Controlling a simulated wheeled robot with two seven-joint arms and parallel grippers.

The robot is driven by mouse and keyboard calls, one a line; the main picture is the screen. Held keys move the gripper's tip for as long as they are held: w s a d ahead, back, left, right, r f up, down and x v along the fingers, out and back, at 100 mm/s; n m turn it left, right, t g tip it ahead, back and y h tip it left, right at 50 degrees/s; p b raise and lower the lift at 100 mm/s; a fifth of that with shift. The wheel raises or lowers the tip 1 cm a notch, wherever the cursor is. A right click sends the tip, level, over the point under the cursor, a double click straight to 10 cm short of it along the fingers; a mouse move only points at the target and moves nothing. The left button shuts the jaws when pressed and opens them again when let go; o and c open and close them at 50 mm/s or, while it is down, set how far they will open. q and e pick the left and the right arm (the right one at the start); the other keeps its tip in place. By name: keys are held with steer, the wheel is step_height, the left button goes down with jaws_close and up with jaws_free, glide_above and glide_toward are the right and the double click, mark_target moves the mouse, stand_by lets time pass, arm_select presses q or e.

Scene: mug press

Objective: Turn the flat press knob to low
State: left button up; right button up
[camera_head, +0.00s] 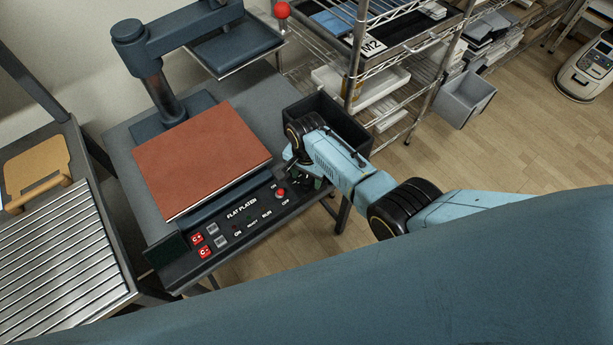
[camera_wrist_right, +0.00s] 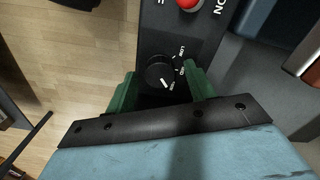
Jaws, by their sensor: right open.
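The flat press (camera_head: 198,158) stands on a grey table with its red-brown platen showing. Its dark control panel (camera_head: 235,225) runs along the front. In the right wrist view the black round knob (camera_wrist_right: 160,72) sits on the panel, with small white labels on its right side. One label looks like LOW. The knob's white mark points down and slightly right, towards the lowest label, away from LOW. My right gripper (camera_wrist_right: 158,88) is open, its green fingers on either side of the knob; contact cannot be told. In the head view my right wrist hides the knob. My left gripper is out of view.
A red button (camera_head: 281,193) sits on the panel near the wrist; it also shows in the wrist view (camera_wrist_right: 188,3). A dark bin (camera_head: 345,125) is right behind my right wrist. A wire shelf (camera_head: 357,50) stands behind. A slatted rack (camera_head: 60,255) is at left.

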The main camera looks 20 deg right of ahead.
steer(key=c, duration=1)
